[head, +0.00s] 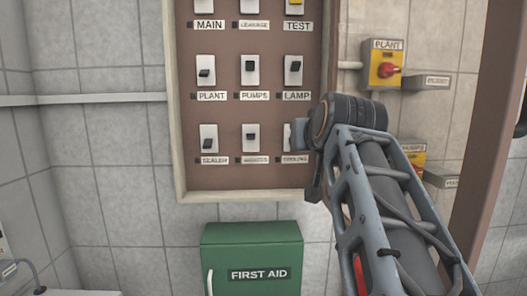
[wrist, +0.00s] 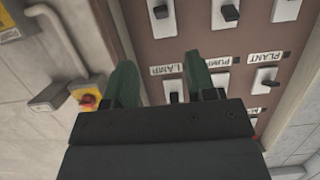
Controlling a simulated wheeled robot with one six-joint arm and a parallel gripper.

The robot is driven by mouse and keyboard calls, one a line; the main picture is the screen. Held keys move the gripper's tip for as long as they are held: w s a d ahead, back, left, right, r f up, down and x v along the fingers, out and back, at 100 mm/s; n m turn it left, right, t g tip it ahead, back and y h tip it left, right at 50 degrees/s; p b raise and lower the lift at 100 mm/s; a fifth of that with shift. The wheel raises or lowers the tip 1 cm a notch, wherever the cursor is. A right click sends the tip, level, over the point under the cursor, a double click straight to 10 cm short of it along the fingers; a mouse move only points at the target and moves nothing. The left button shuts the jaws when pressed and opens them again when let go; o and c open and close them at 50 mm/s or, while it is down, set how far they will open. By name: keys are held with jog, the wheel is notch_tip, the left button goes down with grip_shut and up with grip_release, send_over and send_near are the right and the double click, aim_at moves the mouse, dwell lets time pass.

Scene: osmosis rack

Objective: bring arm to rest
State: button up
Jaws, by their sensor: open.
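My gripper (wrist: 161,82) is open in the wrist view, with its two green fingers apart and nothing seen between them but the panel behind. The fingers point at the brown switch panel (wrist: 180,50), near the LAMP label (wrist: 170,69). I cannot tell the exact gap to the panel. In the head view my arm reaches up from the lower right and its wrist covers the lower right part of the panel (head: 228,175). The gripper itself is mostly hidden there. The lamp switch (head: 297,69) shows just above my wrist.
A yellow box with a red PLANT knob (head: 388,70) is on the wall right of the panel. Another yellow box (head: 415,153) is partly behind my arm. A brown post (head: 480,130) stands at the right. A green first aid box (head: 252,250) hangs below the panel.

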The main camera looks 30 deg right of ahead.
jog(key=w+a+f+n+g+y+p, duration=0.25)
jog(key=a+f+p, duration=0.2)
jog(key=f, duration=0.35)
jog(key=w+a+f+n+g+y+p, duration=0.1)
jog(key=a+f+g+y+p, duration=0.2)
jog(key=a+f, duration=0.4)
jog(key=s+a+f+n+g+p, duration=0.1)
jog(key=s+a+f+g+p, duration=0.1)
jog(key=f, duration=0.4)
jog(key=s+a+f+n+g+p, duration=0.1)
jog(key=s+a+f+g+p, duration=0.1)
jog(key=s+f, duration=0.4)
jog(key=shift+s+a+f+y+p, duration=0.3)
jog(key=shift+a+f+y+p, duration=0.2)
jog(key=shift+a, duration=0.4)
